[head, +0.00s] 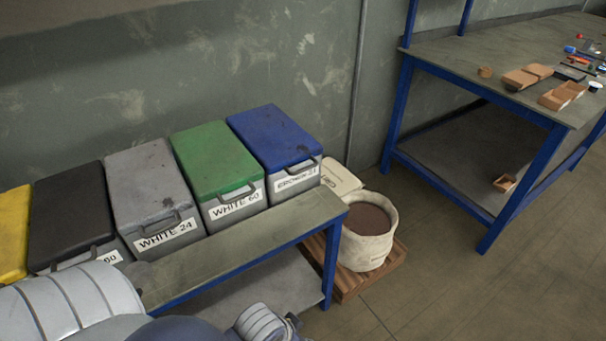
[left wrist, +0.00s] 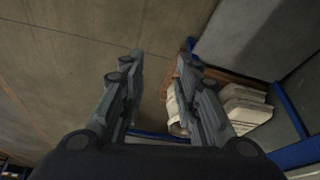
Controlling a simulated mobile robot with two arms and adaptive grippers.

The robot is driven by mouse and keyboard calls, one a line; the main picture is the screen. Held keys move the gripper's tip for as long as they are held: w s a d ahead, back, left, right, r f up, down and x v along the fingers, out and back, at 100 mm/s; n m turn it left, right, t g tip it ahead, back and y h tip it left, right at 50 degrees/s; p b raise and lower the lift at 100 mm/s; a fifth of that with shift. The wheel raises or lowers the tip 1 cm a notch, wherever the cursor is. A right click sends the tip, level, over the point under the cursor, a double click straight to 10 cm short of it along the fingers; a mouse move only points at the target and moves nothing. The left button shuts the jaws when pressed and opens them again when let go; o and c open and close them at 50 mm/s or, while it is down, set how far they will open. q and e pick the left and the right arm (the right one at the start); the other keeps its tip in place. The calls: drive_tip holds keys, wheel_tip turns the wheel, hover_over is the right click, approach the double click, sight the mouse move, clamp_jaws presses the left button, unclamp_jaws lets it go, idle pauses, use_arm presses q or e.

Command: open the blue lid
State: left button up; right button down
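The blue lid (head: 272,137) lies shut on the rightmost bin (head: 296,180) of a row on a low bench in the head view. Its dark handle (head: 301,165) is at the front edge. The bin label is only partly legible. My left gripper (left wrist: 161,58) is open and empty in the left wrist view, fingers apart over the floor. The lid cannot be made out in that view. Parts of my arm fill the bottom left of the head view, but the left gripper's fingers do not show there. My right gripper is not in view.
Bins with green (head: 214,160), grey (head: 150,185), black (head: 68,212) and yellow (head: 13,235) lids stand left of the blue one. A pale sack (head: 367,245) of brown material stands on a wooden pallet (head: 395,264) beside the bench (head: 270,228). A workbench (head: 450,55) is farther right.

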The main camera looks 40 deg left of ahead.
use_arm(q)
drive_tip(key=w+d+r+n+t+h, duration=0.25)
drive_tip(key=w+r+t, duration=0.25)
drive_tip(key=w+r, duration=0.25)
drive_tip(key=w+d+r+n+t+h, duration=0.2)
drive_tip(key=w+d+r+n+t, duration=0.15)
drive_tip(key=w+r, duration=0.35)
drive_tip(key=w+a+r+n+t+y, duration=0.25)
drive_tip(key=a+n+y, duration=0.45)
drive_tip(key=a, duration=0.4)
drive_tip(key=w+a+r+n+t+y, duration=0.1)
drive_tip(key=w+a+n+t+y, duration=0.25)
drive_tip(key=a+n+y, duration=0.45)
drive_tip(key=w+a+r+n+h+p, duration=0.1)
drive_tip(key=w+a+h, duration=0.1)
drive_tip(key=w+a, duration=0.3)
drive_tip(key=w, duration=0.4)
drive_tip(key=shift+w+a+r+n, duration=0.25)
drive_tip(key=shift+a+n, duration=0.05)
drive_tip(key=shift+a, duration=0.05)
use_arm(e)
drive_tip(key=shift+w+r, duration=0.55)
use_arm(q)
clamp_jaws()
